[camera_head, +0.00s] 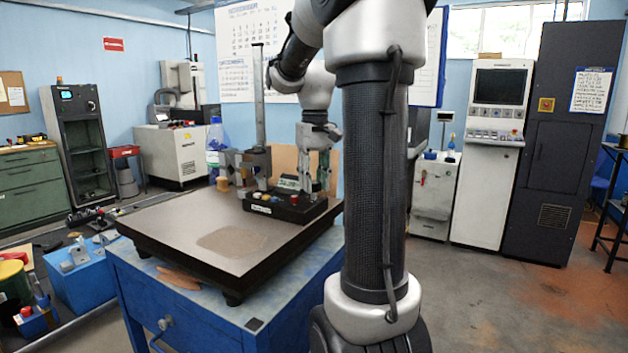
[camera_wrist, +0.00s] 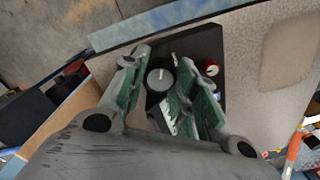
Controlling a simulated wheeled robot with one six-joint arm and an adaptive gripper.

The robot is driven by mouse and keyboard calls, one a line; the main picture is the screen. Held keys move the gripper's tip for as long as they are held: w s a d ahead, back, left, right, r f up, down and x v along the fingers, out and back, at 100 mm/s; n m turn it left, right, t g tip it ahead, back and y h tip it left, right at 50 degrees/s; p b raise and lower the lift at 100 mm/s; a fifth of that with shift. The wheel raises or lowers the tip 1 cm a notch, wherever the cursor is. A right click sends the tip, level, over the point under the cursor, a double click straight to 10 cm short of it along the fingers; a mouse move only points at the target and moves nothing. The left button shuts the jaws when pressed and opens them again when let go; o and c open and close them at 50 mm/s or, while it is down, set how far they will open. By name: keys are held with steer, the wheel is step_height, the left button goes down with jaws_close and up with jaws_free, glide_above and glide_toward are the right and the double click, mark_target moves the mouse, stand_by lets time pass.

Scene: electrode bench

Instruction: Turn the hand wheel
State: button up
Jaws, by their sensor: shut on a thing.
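The hand wheel (camera_wrist: 160,79) is a small round grey disc with a white mark, seen between my fingers in the wrist view. It sits on a black control box (camera_wrist: 208,45), which also shows in the head view (camera_head: 292,208) on the bench plate. My gripper (camera_wrist: 163,72) has green-padded fingers on either side of the wheel and is shut on it. In the head view my gripper (camera_head: 318,183) points down at the right part of the box. There the fingers hide the wheel, and its exact turn angle cannot be told.
A metal stand with a tall post (camera_head: 259,110) is just left of the box. A bottle (camera_head: 215,140) stands behind the plate (camera_head: 190,222), whose front is clear. A blue cabinet (camera_head: 185,310) carries the plate.

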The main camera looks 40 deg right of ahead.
mark_target(315, 182)
steer(key=shift+m, duration=1.1)
steer(key=o, duration=1)
steer(key=shift+r, duration=0.1)
step_height(315, 182, up, 12)
steer(key=shift+d+f, duration=0.1)
